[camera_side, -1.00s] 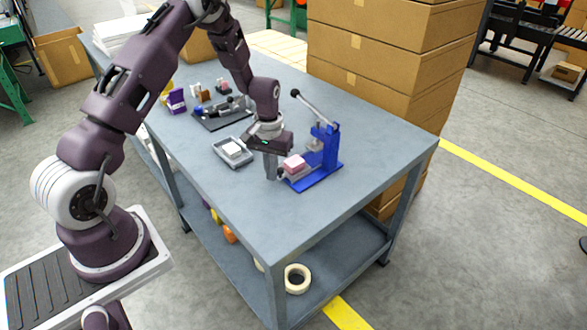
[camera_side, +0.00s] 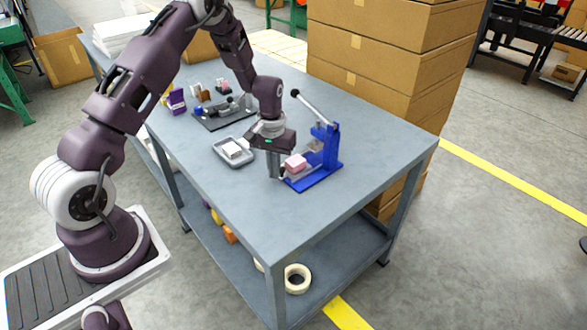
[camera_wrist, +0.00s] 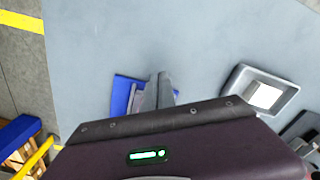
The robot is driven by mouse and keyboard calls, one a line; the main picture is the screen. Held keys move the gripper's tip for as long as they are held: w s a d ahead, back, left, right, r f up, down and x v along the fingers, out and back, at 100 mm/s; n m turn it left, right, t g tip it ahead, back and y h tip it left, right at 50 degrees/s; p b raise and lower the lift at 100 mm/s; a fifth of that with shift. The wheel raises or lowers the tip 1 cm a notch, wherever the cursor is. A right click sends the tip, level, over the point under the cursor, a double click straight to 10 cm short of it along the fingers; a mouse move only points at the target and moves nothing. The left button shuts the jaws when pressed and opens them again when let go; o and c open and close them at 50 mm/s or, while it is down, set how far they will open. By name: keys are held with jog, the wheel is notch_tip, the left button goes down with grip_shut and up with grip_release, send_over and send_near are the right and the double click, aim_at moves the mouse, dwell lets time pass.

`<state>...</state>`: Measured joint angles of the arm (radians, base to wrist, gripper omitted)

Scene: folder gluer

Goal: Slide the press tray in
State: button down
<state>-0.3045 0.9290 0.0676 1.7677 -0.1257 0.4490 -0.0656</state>
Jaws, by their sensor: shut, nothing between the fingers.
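The blue press (camera_side: 331,148) stands on the table with its black-knobbed lever raised to the upper left. My gripper (camera_side: 273,176) is shut and empty, pointing down at the tray's left end. Whether the fingers touch the tray cannot be told. In the wrist view the shut fingers (camera_wrist: 163,88) stand beside the blue base (camera_wrist: 121,95) and hide part of the press. The pink block is hidden there.
A grey dish (camera_side: 233,152) with a white block lies left of my gripper. A dark fixture (camera_side: 222,113) and small items stand farther back. Stacked cartons (camera_side: 385,70) rise behind the table. The table's front right is clear.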

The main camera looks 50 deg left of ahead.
aim_at(294, 160)
jog(key=shift+w, duration=4.05)
jog(key=shift+s, duration=0.35)
jog(key=shift+r, duration=3.5)
